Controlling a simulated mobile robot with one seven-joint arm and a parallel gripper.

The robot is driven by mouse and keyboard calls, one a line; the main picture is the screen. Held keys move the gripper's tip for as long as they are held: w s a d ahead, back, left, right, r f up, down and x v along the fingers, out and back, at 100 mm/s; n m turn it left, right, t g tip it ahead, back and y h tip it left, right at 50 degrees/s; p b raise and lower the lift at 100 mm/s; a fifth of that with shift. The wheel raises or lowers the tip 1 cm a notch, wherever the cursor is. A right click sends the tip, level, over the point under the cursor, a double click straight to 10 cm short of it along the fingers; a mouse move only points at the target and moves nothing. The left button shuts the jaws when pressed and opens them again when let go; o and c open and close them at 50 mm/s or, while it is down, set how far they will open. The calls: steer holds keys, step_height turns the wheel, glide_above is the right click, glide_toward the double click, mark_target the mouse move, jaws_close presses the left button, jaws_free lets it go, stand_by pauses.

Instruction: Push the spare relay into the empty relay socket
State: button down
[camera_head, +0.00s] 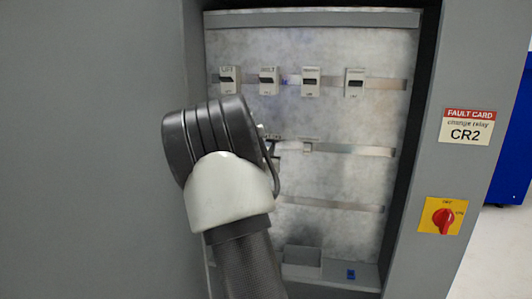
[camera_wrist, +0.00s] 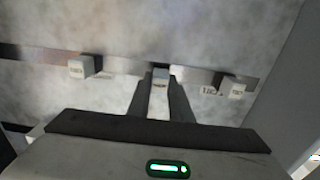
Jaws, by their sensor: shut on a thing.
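In the wrist view, my gripper (camera_wrist: 160,98) is shut on a pale relay (camera_wrist: 159,101), with its fingers on either side of it. The relay's far end is at the middle metal rail (camera_wrist: 120,65); I cannot tell whether it is seated in a socket or just in front of it. One pale unit (camera_wrist: 82,67) is on the rail to the left and another (camera_wrist: 232,88) to the right. In the head view, my arm hides most of the gripper and the held relay. A small blue block (camera_head: 351,274) lies on the cabinet's bottom ledge.
Several breakers (camera_head: 310,82) sit on the upper rail. The lower rail (camera_head: 335,204) looks bare where visible. A grey bin (camera_head: 302,262) stands at the bottom. The right cabinet frame carries a CR2 fault card (camera_head: 466,127) and a red-yellow switch (camera_head: 443,216).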

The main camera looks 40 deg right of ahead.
mark_target(266, 150)
steer(key=shift+w+d, duration=0.4)
steer(key=shift+d, duration=0.15)
stand_by(0.5)
steer(key=c, duration=1.5)
jaws_free()
steer(key=shift+a, duration=0.1)
steer(key=shift+b+v, duration=0.7)
steer(key=shift+v, duration=2.2)
